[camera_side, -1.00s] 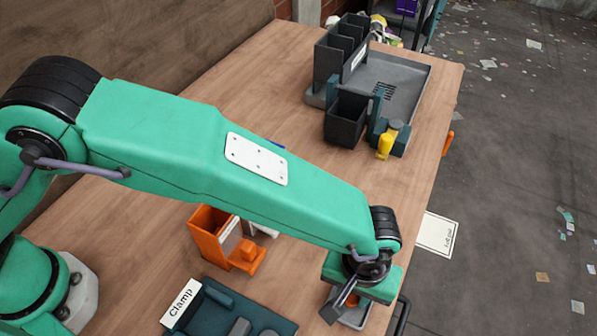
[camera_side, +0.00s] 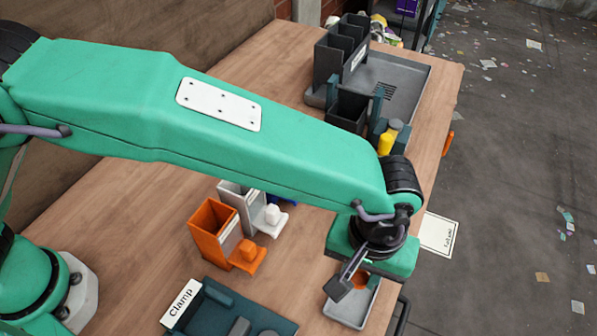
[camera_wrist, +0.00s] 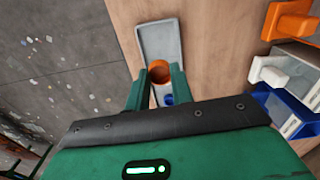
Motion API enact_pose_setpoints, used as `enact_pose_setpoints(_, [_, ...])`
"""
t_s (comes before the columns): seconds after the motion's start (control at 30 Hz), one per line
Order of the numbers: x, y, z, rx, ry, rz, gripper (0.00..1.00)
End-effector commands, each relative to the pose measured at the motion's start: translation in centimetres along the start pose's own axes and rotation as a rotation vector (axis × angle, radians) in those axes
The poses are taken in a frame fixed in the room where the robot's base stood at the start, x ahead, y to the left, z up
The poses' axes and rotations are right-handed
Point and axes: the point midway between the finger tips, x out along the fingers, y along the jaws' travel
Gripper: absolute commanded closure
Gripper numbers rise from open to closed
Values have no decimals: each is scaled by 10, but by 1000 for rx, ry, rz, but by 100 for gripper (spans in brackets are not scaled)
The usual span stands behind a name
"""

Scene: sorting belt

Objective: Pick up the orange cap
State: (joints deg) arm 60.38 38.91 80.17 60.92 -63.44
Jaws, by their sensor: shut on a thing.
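The orange cap (camera_wrist: 159,71) is between the two green fingers of my gripper (camera_wrist: 160,76) in the wrist view, and the fingers are shut on it. In the side view the cap (camera_side: 360,281) shows as a small orange patch just under my gripper (camera_side: 353,284). The gripper and cap are above the grey tray (camera_side: 341,311) near the table's front edge. The tray (camera_wrist: 158,38) also shows behind the cap in the wrist view. The fingers hide part of the cap's sides.
A small blue item (camera_wrist: 168,99) appears over the tray's near end. An orange bin (camera_side: 208,233), a white bin (camera_side: 238,199) and a blue bin (camera_wrist: 287,111) stand beside the tray. A teal holder labelled Clamp (camera_side: 225,300) is near. Open wood lies beyond the bins.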

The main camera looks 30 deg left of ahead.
Motion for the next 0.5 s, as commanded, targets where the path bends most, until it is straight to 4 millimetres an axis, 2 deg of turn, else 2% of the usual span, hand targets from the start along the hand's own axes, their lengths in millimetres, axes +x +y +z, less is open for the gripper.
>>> enact_pose_setpoints(0.2, [-14,0,0,0,0,1,98])
enact_pose_setpoints(0.5, [-15,0,0,0,0,0,98])
